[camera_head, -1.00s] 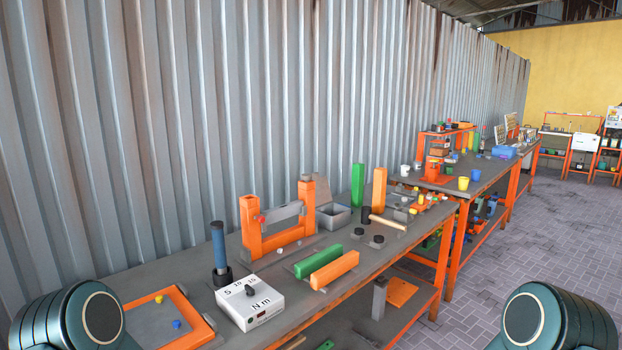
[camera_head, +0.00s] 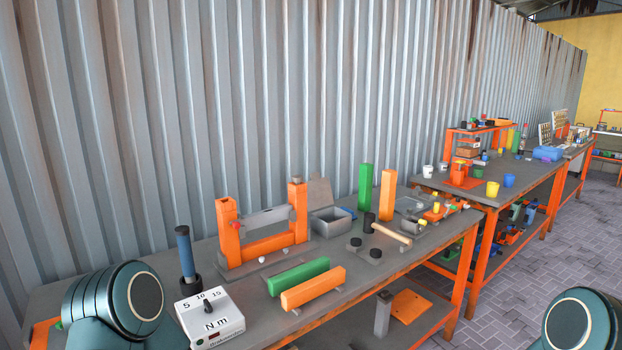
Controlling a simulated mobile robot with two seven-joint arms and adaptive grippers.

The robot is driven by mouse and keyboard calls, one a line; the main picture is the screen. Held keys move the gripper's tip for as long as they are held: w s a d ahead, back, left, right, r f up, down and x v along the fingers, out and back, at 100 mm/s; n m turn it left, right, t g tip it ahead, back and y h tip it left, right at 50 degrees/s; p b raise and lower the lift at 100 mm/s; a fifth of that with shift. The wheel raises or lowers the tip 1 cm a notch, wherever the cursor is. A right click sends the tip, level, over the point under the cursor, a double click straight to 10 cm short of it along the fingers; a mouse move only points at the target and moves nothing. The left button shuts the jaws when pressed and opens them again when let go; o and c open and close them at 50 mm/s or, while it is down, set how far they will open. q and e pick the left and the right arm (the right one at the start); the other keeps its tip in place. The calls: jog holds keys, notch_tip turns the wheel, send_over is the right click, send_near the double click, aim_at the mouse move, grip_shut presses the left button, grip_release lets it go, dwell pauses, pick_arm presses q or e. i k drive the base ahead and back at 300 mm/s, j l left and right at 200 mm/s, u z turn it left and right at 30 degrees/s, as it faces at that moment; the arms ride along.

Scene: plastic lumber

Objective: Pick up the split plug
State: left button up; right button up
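I cannot tell which of the small parts, if any, is the split plug. Small yellow and red pieces (camera_head: 436,207) sit at the right end of the near workbench (camera_head: 350,291). Two black-topped round pieces, one of them the black knob (camera_head: 355,243), lie in the middle of the bench. Small white bits lie in front of the orange frame (camera_head: 262,239). Neither gripper shows; only rounded links of my arms appear at the lower left and lower right.
A white torque box (camera_head: 211,318), a blue-handled tool (camera_head: 186,254), green (camera_head: 298,277) and orange (camera_head: 313,288) bars, a grey bin (camera_head: 331,222) and a mallet (camera_head: 391,233) crowd the bench. A second bench (camera_head: 530,170) stands beyond. The paved floor (camera_head: 533,258) at right is clear.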

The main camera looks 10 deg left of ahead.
aim_at(297, 179)
jog(key=i+l, duration=0.2)
jog(key=l, duration=0.15)
jog(key=i+l, duration=0.2)
jog(key=l, duration=0.2)
jog(key=i+l, duration=0.2)
jog(key=l, duration=0.15)
jog(key=i+l, duration=0.15)
jog(key=l, duration=0.2)
jog(key=i+l+u, duration=0.1)
jog(key=l, duration=0.3)
jog(key=i, duration=0.1)
